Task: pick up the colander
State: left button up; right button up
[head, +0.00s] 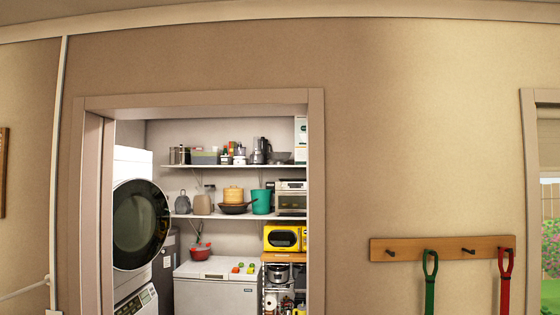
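A red bowl-shaped thing (201,253) sits on the left part of the white chest's lid (215,272), inside the alcove beyond the doorway. It looks like the colander, but it is too small to make out any holes. Something thin and dark stands up at its back. Neither of my grippers is in view.
The door frame (316,200) bounds the alcove. Stacked washers (140,225) stand at its left, shelves (235,166) with kitchenware at the back, and a yellow microwave (283,238) right of the chest. Small red, yellow and green items lie on the lid. A hook rack (440,248) hangs on the right wall.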

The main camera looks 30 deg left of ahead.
aim_at(279, 158)
jog(key=u, duration=0.75)
